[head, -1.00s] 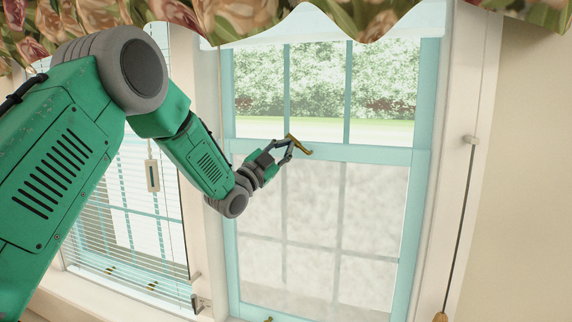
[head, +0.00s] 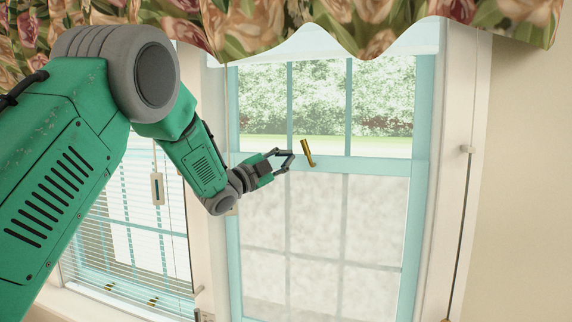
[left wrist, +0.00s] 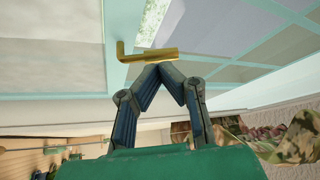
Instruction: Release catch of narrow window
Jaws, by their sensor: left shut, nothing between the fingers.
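The narrow window (head: 375,167) has a pale blue frame, with clear panes above its middle rail and frosted panes below. Its brass catch (head: 307,152) sits on the middle rail, the long arm pointing up and slightly left. My left gripper (head: 292,155) is just left of the catch, with a small gap between them in the head view. In the left wrist view the catch (left wrist: 150,55) is an L-shaped brass piece just beyond the fingertips (left wrist: 158,66). The fingertips meet with nothing between them. Contact with the catch cannot be told there. My right gripper is not in view.
A flowered valance (head: 400,22) hangs across the top. A second window with white blinds (head: 135,235) is on the left behind my arm. A rod or cord (head: 464,220) hangs at the right side of the frame. The space right of the catch is clear.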

